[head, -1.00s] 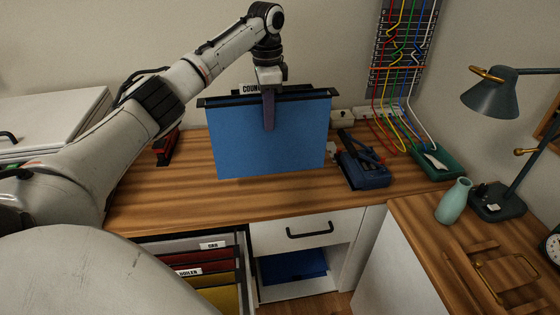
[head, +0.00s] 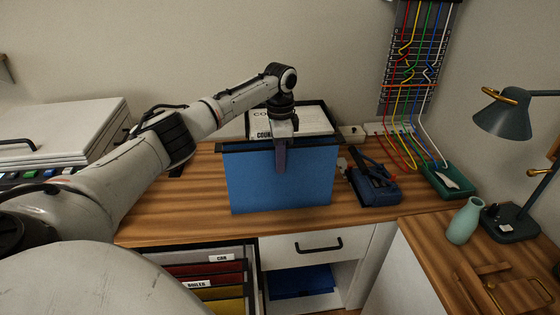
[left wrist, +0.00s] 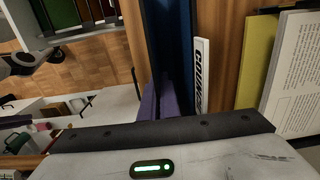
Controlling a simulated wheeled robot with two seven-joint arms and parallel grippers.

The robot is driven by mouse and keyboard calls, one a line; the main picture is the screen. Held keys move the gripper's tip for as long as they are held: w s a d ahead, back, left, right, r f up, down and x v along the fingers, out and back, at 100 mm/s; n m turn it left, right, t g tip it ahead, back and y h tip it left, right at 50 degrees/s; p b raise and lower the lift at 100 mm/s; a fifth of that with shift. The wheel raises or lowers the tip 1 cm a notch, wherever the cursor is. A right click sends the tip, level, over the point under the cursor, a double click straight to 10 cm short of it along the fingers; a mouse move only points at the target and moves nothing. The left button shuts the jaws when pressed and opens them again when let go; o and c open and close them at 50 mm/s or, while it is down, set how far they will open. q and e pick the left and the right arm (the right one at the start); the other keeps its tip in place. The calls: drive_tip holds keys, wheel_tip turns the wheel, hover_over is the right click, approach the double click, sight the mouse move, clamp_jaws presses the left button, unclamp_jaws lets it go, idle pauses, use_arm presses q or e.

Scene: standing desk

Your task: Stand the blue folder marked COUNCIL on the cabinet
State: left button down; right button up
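The blue folder (head: 281,185) hangs upright in front of my left gripper in the head view, over the wooden cabinet top (head: 190,215). Its white COUNCIL tab (head: 264,135) is partly hidden by the gripper. My left gripper (head: 281,160) is shut on the folder's top edge, with one purple finger on the near face. In the left wrist view the folder (left wrist: 172,45) and its tab (left wrist: 201,75) show beside the purple fingers (left wrist: 158,103). I cannot tell whether the folder's bottom edge touches the wood. My right gripper is not in view.
Behind the folder is a dark-framed holder with a printed white sheet (head: 307,122). To the right are a blue tool box (head: 378,192), a green tray (head: 447,182), a vase (head: 465,221) and a lamp (head: 505,115). An open drawer of files (head: 210,270) sits below left.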

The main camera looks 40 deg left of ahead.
use_arm(q)
drive_tip(key=c, duration=2)
unclamp_jaws()
wheel_tip(320, 180, up, 12)
drive_tip(key=shift+r+b, duration=0.2)
drive_tip(key=shift+b, duration=0.15)
